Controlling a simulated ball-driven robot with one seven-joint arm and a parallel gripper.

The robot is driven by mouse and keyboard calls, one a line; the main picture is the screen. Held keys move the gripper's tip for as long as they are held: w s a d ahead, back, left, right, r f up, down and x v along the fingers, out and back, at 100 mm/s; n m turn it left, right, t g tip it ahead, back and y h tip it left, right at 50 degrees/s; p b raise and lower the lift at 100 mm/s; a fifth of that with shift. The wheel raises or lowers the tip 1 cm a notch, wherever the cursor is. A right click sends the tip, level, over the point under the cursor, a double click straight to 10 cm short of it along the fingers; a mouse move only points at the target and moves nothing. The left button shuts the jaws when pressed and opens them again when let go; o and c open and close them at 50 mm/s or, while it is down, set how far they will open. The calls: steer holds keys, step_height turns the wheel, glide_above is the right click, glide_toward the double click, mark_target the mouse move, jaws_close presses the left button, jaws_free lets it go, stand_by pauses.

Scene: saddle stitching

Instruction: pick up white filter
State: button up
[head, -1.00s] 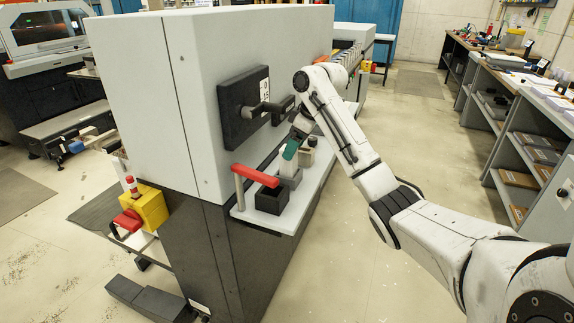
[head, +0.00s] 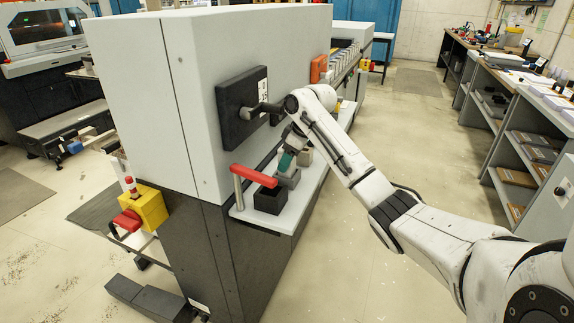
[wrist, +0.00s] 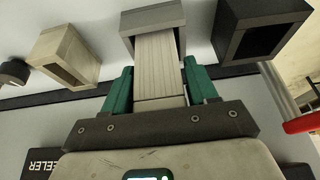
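The white filter (wrist: 158,62) is a pale ribbed block. In the wrist view it stands with its far end in a grey square holder (wrist: 153,18). My gripper (wrist: 158,64) has its green fingers on either side of the filter, one left and one right. The fingers look spread, with narrow gaps beside the filter; contact is not clear. In the head view my gripper (head: 286,159) is low over the small shelf, just above the holder (head: 289,178), and the filter is mostly hidden there.
A beige open box (wrist: 65,55) stands left of the holder and a dark open box (wrist: 259,35) right of it. A red-topped handle (head: 254,175) rises at the shelf's near end. The machine's large grey housing (head: 190,110) stands close on the left.

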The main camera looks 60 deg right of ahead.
steer(key=c, duration=0.7)
steer(key=shift+r, duration=0.1)
